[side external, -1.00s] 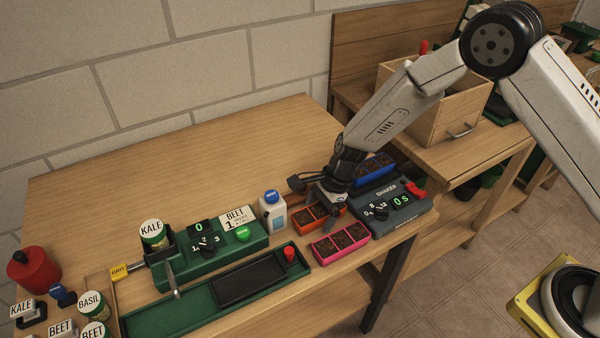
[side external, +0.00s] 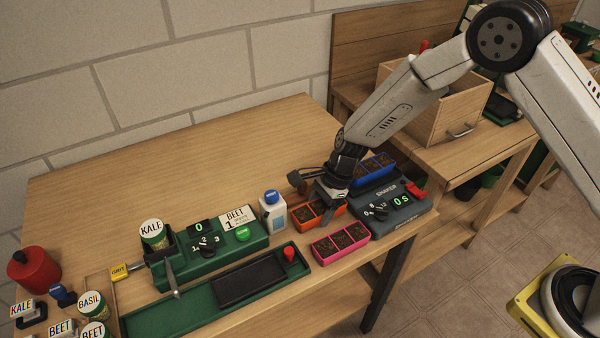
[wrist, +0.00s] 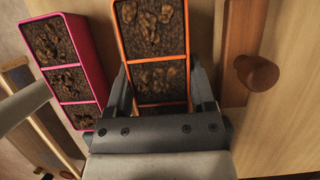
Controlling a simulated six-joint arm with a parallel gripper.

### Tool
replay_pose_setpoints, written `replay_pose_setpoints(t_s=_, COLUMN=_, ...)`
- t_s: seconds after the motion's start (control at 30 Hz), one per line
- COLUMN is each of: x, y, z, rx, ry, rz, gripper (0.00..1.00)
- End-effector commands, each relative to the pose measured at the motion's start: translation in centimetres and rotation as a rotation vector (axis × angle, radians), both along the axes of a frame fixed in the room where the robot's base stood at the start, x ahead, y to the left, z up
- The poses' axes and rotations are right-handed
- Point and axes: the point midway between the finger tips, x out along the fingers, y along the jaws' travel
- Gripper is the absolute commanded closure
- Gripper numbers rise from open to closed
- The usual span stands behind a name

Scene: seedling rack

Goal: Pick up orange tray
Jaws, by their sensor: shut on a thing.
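The orange tray (side external: 303,217) holds dark soil in square cells and sits between the white bottle and the grey shaker. My gripper (side external: 327,212) is over the tray's right part in the side view. In the wrist view my gripper (wrist: 160,95) has a finger on each long side of the orange tray (wrist: 186,28), shut on it. The gripper body hides the tray's near end. I cannot tell whether the tray is clear of the table.
A pink tray (side external: 341,244) lies in front of the orange one. A white bottle (side external: 273,214) and green seeder (side external: 207,250) stand left. A brown wooden knob (wrist: 257,73) is close to the gripper.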

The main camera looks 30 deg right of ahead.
Motion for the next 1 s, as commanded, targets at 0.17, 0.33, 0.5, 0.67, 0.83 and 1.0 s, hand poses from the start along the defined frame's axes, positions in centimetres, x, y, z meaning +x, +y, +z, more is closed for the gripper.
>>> replay_pose_setpoints(t_s=0.17, x=0.1, y=0.0, z=2.2, rx=0.001, ry=-0.003, rz=0.0, gripper=0.95)
replay_pose_setpoints(t_s=0.33, x=-1.4, y=-0.5, z=3.8, rx=0.001, ry=-0.002, rz=-0.001, gripper=0.95)
replay_pose_setpoints(t_s=0.5, x=-3.1, y=-1.0, z=5.9, rx=0.002, ry=-0.003, rz=-0.001, gripper=0.95)
replay_pose_setpoints(t_s=0.67, x=-4.7, y=-1.5, z=7.9, rx=0.002, ry=-0.003, rz=-0.002, gripper=0.95)
replay_pose_setpoints(t_s=0.83, x=-7.4, y=-2.3, z=9.2, rx=0.001, ry=-0.001, rz=-0.002, gripper=0.95)
replay_pose_setpoints(t_s=1.0, x=-9.8, y=-3.1, z=10.3, rx=0.001, ry=-0.002, rz=-0.002, gripper=0.95)
